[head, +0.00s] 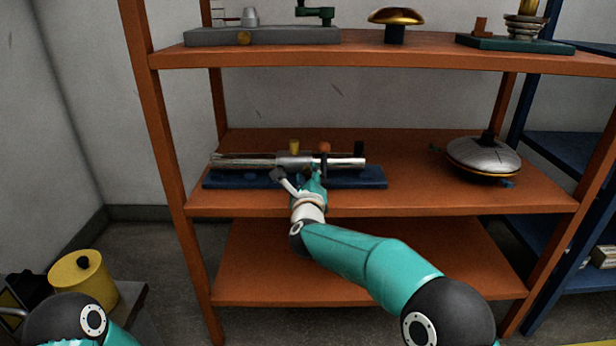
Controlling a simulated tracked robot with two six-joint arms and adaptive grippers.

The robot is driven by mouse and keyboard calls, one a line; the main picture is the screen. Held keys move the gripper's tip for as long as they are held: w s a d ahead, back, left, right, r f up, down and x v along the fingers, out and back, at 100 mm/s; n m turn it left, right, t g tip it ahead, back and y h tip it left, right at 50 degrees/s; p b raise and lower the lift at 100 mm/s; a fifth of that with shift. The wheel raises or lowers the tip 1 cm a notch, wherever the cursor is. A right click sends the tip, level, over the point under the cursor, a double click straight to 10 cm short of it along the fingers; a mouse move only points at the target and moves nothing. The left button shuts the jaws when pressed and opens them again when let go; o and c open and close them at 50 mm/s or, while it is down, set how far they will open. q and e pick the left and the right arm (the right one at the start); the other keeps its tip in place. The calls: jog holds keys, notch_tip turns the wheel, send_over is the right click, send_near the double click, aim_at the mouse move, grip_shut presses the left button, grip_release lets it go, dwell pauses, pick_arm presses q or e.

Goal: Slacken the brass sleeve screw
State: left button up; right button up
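A horizontal silver tube (240,161) with a thicker grey sleeve (293,161) lies over a dark blue base (235,180) on the middle shelf. A small brass-yellow screw head (294,146) stands up on top of the sleeve. An orange-copper knob (325,147) and a black one (359,148) stand to its right. My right gripper (317,174) is at the front of the tube, just right of and below the brass screw. It hides part of the tube and base; its fingertips are too small and overlapped to tell their opening. My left gripper is out of view.
The orange shelf rack (470,198) has posts on both sides and an upper shelf (420,60) above the tube. A silver domed object (483,157) stands at right on the same shelf. Clear shelf lies between it and the base. A yellow canister (85,280) is at lower left.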

grip_shut()
